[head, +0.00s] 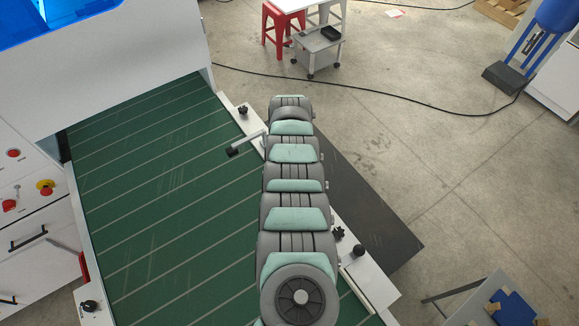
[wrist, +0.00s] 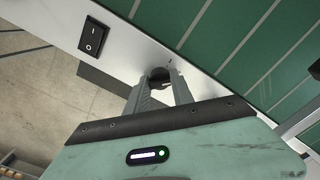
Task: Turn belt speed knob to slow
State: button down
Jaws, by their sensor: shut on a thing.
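In the wrist view, a small round dark knob (wrist: 160,74) sits on the light metal side rail of the conveyor. A short dark mark is on the rail beside it. The two grey fingers of my gripper (wrist: 160,88) are shut on the knob, one on each side. The fingers and shadow cover part of the knob, so its pointer direction cannot be told. In the head view my arm hides the gripper and this knob.
A black rocker switch (wrist: 93,37) is on the same rail. The green striped belt (head: 165,200) lies left of my arm. Other black knobs stand along the rail, one at its upper end (head: 243,109). A dark plate (head: 375,205) juts out right of my arm.

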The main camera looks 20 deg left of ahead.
jog(key=shift+n, duration=0.3)
jog(key=n+b, duration=0.2)
jog(key=n, duration=0.2)
jog(key=shift+f+n, duration=0.15)
jog(key=shift+n, duration=0.15)
jog(key=shift+n+b, duration=1.05)
jog(key=shift+n, duration=0.85)
jog(key=c, duration=1.1)
grip_release()
notch_tip(320, 180, up, 11)
